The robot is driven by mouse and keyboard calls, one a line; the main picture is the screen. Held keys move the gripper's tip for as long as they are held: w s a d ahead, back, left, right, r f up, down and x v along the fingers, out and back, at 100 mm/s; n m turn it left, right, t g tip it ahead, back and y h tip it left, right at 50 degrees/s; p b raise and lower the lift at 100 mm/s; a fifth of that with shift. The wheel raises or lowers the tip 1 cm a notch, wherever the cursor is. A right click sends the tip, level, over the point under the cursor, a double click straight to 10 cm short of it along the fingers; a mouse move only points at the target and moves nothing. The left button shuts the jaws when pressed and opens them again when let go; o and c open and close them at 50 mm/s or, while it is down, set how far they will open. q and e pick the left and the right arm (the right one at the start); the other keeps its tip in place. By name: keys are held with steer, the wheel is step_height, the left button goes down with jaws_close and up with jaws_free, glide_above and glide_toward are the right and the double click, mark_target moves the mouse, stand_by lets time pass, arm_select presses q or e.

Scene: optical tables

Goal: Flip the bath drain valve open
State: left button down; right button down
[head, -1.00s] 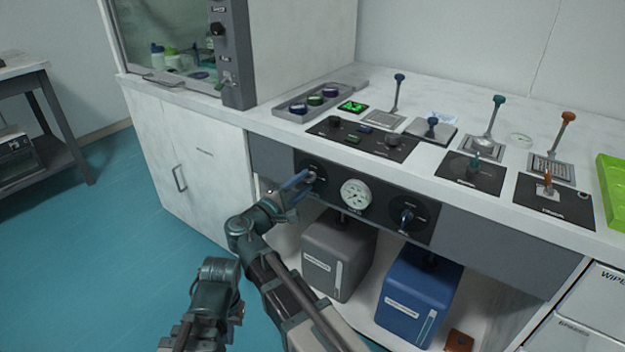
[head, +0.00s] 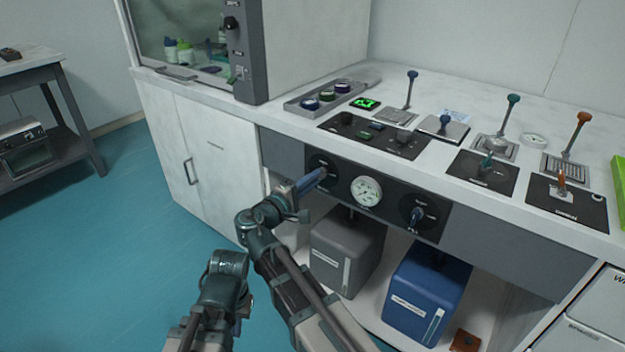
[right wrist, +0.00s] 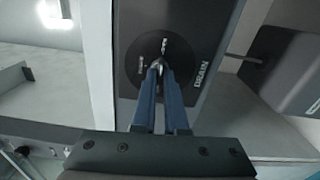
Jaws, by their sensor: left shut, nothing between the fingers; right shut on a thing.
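The bath drain valve is a round dark dial (head: 318,160) at the left end of the black front panel, and it also shows in the right wrist view (right wrist: 148,84), with the word DRAIN beside it. Its small metallic handle (right wrist: 158,63) sits between the blue fingertips of my right gripper (head: 322,173), which is shut on it. The fingers hide most of the handle. My left gripper (head: 229,270) is low at the front, away from the panel, shut and empty; its fingertips are hard to make out.
A white gauge (head: 366,191) and a second valve (head: 417,212) are right of the drain valve on the panel. A grey tank (head: 345,255) and a blue tank (head: 425,290) stand below. Several upright levers stand on the white counter (head: 440,95) above.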

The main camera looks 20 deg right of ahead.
steer(key=shift+m, duration=0.5)
steer(key=c, duration=1)
jaws_free()
steer(key=shift+o, duration=0.2)
